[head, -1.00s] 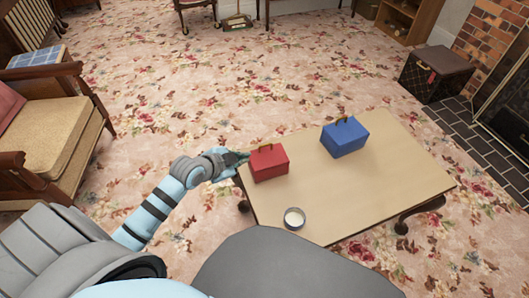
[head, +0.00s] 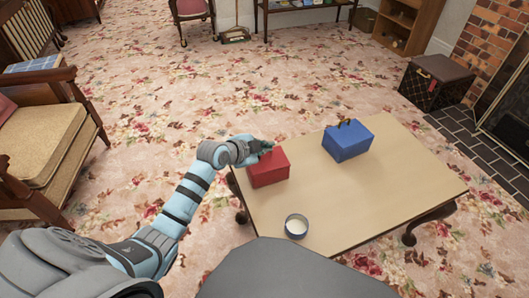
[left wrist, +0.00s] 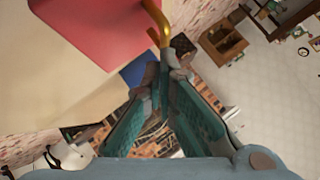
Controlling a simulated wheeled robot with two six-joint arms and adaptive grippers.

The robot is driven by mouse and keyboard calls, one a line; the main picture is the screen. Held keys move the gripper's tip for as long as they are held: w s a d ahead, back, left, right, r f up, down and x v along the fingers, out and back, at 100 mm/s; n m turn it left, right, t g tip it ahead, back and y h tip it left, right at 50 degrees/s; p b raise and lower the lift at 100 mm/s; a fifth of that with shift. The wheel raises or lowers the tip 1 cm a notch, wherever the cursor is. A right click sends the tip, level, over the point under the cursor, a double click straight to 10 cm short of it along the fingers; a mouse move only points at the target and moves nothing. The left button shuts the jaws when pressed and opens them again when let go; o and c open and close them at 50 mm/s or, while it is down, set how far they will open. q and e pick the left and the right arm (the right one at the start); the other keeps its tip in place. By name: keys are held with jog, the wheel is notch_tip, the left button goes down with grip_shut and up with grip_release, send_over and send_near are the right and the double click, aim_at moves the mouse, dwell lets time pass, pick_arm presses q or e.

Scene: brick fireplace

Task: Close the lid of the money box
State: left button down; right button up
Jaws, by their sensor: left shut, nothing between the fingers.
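A red box (head: 268,172) stands at the left end of the table, and its lid looks down. My left gripper (head: 266,149) is shut and empty at the box's upper rear edge; I cannot tell whether it touches the box. In the left wrist view, the shut fingers (left wrist: 165,72) point toward the box's gold handle (left wrist: 156,24), beside the red box (left wrist: 95,14). A blue box (head: 348,141) with a handle stands farther right on the table, and its lid also looks down. My right gripper is out of view.
A small round tin (head: 296,226) stands near the front edge of the table (head: 375,195). An armchair (head: 45,140) is at the left, and a dark chest (head: 436,84) stands by the brick fireplace.

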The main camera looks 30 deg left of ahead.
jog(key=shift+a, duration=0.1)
pick_arm(q)
jog(key=shift+w+a+f+b, duration=0.35)
jog(key=shift+a+f, duration=0.05)
jog(key=shift+f, duration=0.2)
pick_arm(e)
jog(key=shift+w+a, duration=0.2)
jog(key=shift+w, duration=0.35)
